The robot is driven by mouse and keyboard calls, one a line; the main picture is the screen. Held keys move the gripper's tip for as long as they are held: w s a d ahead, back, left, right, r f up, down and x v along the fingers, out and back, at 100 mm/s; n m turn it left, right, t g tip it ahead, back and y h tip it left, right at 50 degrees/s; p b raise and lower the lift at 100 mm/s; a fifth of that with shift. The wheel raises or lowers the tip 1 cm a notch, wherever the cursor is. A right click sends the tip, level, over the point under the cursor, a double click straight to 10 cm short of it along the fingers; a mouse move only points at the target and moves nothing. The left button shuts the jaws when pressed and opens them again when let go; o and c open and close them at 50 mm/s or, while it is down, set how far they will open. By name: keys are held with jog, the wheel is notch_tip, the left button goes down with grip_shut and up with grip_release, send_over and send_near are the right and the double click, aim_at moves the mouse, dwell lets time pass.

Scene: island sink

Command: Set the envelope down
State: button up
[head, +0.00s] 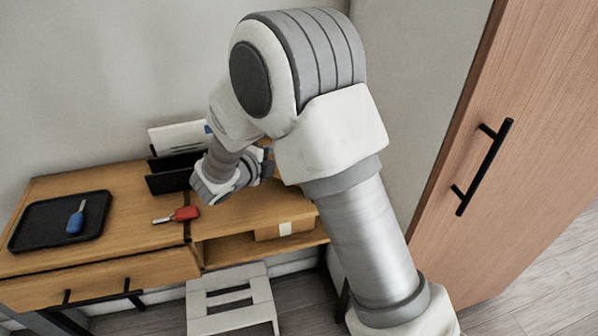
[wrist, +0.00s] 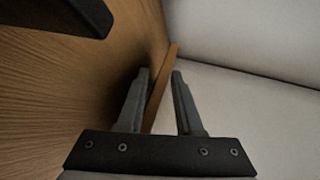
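In the head view my gripper (head: 262,165) is over the back right of the desk, mostly hidden by my own arm. In the wrist view my gripper (wrist: 161,72) has its two fingers apart, with a narrow brown strip (wrist: 162,88) showing between them. I cannot tell whether the strip is the envelope edge-on or part of the desk, nor whether the fingers touch it. In the head view a white flat piece (head: 178,136) with a blue patch, possibly an envelope, stands upright at the black holder (head: 170,181), left of my gripper.
The wooden desk (head: 128,206) holds a black tray (head: 40,235) with a blue-handled item (head: 76,218) and a red-handled item (head: 184,214). A small box (head: 270,232) sits on the lower shelf. A light stool (head: 232,300) stands in front. A tall wooden cabinet (head: 540,130) is at right.

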jog(key=p+v, duration=0.4)
jog(key=v, duration=0.3)
jog(key=shift+a+r+p, duration=0.1)
jog(key=shift+r+p, duration=0.05)
jog(key=shift+p, duration=0.2)
jog(key=shift+s+a, duration=0.2)
jog(key=shift+s, duration=0.2)
notch_tip(320, 180, up, 7)
jog(key=s+a+p, duration=0.1)
jog(key=s+p, duration=0.1)
jog(key=p, duration=0.6)
jog(key=shift+s+a, duration=0.15)
jog(key=shift+a, duration=0.1)
